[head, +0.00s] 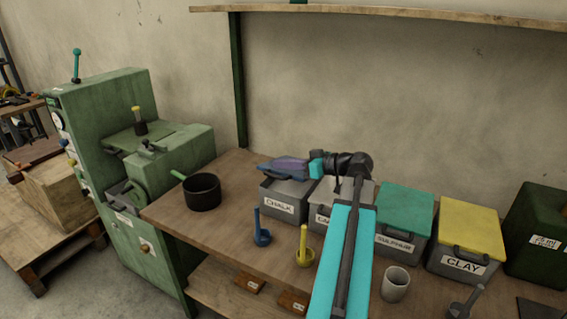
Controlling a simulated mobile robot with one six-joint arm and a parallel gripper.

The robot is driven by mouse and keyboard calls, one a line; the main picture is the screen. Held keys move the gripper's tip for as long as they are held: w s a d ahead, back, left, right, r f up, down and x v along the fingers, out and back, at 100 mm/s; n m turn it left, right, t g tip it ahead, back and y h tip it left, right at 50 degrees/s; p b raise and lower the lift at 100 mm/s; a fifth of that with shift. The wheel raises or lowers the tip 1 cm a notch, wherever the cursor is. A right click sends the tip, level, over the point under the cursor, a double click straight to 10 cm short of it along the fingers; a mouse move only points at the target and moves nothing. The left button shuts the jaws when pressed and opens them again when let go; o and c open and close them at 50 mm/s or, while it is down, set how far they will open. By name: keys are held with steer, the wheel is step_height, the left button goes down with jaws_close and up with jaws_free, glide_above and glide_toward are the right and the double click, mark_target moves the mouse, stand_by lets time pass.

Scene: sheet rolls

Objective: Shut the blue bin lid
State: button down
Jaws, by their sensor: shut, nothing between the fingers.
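The blue lid (284,177) is on the grey bin labelled CHALK (284,203), in the row of bins on the bench. My arm comes up from the bottom and bends left at the bin row. My gripper (276,163) is shut and empty, a purplish shape lying just over the blue lid. It hides part of the lid's top. I cannot tell whether it touches the lid, or whether a small gap stays between lid and bin rim.
Bins with grey, teal (405,209) and yellow (471,229) lids stand to the right; my arm partly hides the grey-lidded one. A black pot (202,193), a blue holder (262,237), a yellow holder (304,257) and a cup (395,286) stand on the bench. A shelf (400,13) runs above.

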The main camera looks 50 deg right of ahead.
mark_target(269, 174)
steer(key=shift+s+a+f+b, duration=0.1)
steer(key=shift+a+f+b, duration=0.15)
steer(key=shift+f+b, duration=0.35)
steer(key=shift+s+a+f+b, duration=0.1)
steer(key=shift+a+f+b, duration=0.1)
steer(key=shift+f+b, duration=0.4)
steer(key=shift+a+f+b, duration=0.25)
steer(key=shift+f+b, duration=0.3)
steer(key=shift+b, duration=0.05)
steer(key=shift+r, duration=0.15)
steer(key=shift+r, duration=0.45)
step_height(269, 174, up, 3)
steer(key=shift+r+p, duration=0.1)
steer(key=shift+p, duration=0.4)
steer(key=b+v, duration=0.2)
steer(key=v, duration=0.8)
